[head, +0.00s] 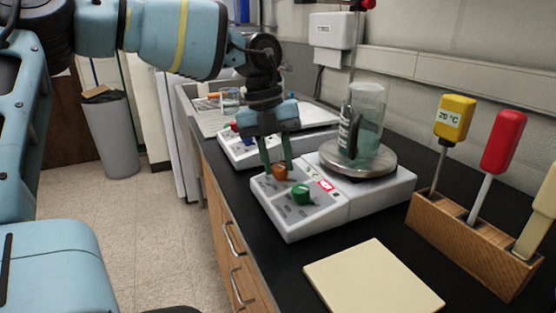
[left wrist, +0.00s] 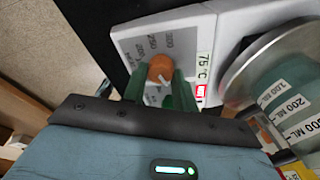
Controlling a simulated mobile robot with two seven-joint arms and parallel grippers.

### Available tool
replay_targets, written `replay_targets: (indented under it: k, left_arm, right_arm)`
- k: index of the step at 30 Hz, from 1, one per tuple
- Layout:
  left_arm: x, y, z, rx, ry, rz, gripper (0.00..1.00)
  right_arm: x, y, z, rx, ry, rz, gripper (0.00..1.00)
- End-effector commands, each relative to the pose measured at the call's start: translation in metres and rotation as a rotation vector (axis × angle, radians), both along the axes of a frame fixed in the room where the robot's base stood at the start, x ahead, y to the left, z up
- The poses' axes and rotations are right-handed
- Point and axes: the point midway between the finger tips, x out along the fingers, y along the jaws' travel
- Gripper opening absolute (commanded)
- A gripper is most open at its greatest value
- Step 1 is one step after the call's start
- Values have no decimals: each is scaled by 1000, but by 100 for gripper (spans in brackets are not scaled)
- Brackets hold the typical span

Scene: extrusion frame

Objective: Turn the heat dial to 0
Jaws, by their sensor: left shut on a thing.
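The orange heat dial (head: 280,173) is on the sloped front panel of the white hot plate (head: 320,215). My left gripper (head: 277,163) reaches down from above, its green fingers shut on the orange dial. In the left wrist view the dial (left wrist: 161,67) sits between the two fingertips (left wrist: 160,80). A white pointer mark shows on it, toward the lower right, and printed numbers such as 250 and 200 surround it. A label beside it reads 75 °C. A green dial (head: 301,195) is on the same panel, nearer the front. My right gripper is not in view.
A glass beaker (head: 368,125) stands on the round metal plate (head: 357,160) just right of the gripper. A second white device (head: 240,150) is behind. A wooden rack (head: 470,240) with coloured-handled tools and a beige pad (head: 373,280) lie to the right and front.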

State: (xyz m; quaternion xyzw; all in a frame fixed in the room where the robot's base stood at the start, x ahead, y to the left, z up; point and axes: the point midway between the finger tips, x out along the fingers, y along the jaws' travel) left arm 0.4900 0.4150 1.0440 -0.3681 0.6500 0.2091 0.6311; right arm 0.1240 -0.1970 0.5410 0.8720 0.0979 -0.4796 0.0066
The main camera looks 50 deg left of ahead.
Motion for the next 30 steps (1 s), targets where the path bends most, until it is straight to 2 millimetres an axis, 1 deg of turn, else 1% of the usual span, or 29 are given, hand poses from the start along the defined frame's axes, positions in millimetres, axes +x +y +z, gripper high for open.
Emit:
replay_targets:
  k: [6,12,27,28,30]
  left_arm:
    - [0,1,0,-20,4,108,5]
    - [0,0,1,-33,7,158,5]
    - [0,0,1,-36,8,174,5]
    - [0,0,1,-36,8,174,32]
    - [0,0,0,-35,9,173,41]
  right_arm:
    - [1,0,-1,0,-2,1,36]
    - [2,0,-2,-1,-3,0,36]
    - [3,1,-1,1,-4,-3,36]
    - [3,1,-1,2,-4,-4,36]
    - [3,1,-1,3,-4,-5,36]
